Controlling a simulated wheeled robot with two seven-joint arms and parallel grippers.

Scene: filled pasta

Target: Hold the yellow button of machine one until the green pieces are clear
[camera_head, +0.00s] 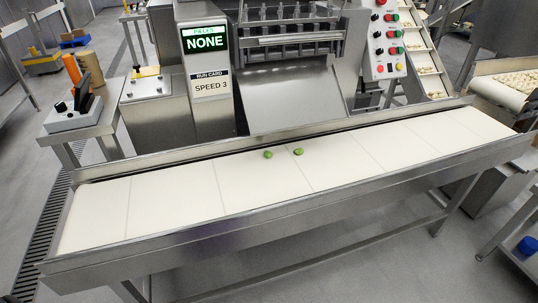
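Two green pieces lie on the cream conveyor belt (174,194), near its middle: a left green piece (268,155) and a right green piece (299,152), a short gap apart. A machine stands behind the belt, with a sloping metal chute (290,95) above the pieces. Neither of my grippers shows.
A display (205,40) reads NONE, above a run card (210,84) reading SPEED 3. A grey control box (72,118) with a black knob and an upright black and orange part stands at the left. Metal rails (300,215) edge the belt. Most of the belt is bare.

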